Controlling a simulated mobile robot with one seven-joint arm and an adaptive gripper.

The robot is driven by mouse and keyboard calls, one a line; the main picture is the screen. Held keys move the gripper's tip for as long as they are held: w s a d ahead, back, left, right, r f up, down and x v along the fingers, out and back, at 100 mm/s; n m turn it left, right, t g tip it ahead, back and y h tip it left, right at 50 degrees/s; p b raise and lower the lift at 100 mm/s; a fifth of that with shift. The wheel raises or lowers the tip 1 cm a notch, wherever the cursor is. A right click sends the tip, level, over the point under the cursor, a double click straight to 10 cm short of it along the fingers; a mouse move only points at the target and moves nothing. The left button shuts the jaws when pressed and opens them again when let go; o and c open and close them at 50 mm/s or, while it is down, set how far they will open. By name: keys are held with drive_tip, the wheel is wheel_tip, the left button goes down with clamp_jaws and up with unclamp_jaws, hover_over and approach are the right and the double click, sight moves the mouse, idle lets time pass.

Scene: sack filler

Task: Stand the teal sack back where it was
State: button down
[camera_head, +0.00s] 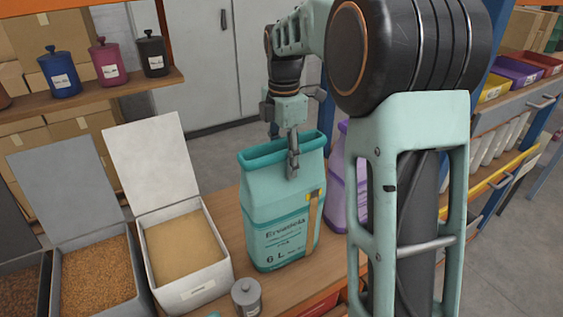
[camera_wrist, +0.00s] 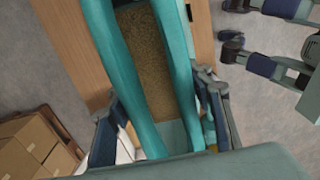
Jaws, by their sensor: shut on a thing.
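The teal sack (camera_head: 278,222) is at the wooden counter in the head view, upright with a slight lean and its mouth open at the top. It bears a dark label reading "6 L" and a tan strap on its front. My gripper (camera_head: 292,165) is shut on it near the top rim from above. In the wrist view the teal sack (camera_wrist: 178,70) lies between the two fingers, and brown grain shows inside it. Whether its base touches the counter or hangs just above it I cannot tell.
A purple sack (camera_head: 337,190) stands close behind and right, partly hidden by my arm. Open bins of grain (camera_head: 190,245) stand to the left. Lidded jars (camera_head: 108,62) sit on the upper shelf.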

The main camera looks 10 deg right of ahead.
drive_tip(key=c, duration=1)
unclamp_jaws()
drive_tip(key=shift+f, duration=0.1)
drive_tip(key=shift+o, duration=0.2)
wheel_tip(320, 180, up, 12)
drive_tip(key=shift+r+p, duration=0.2)
drive_tip(key=shift+p, duration=0.55)
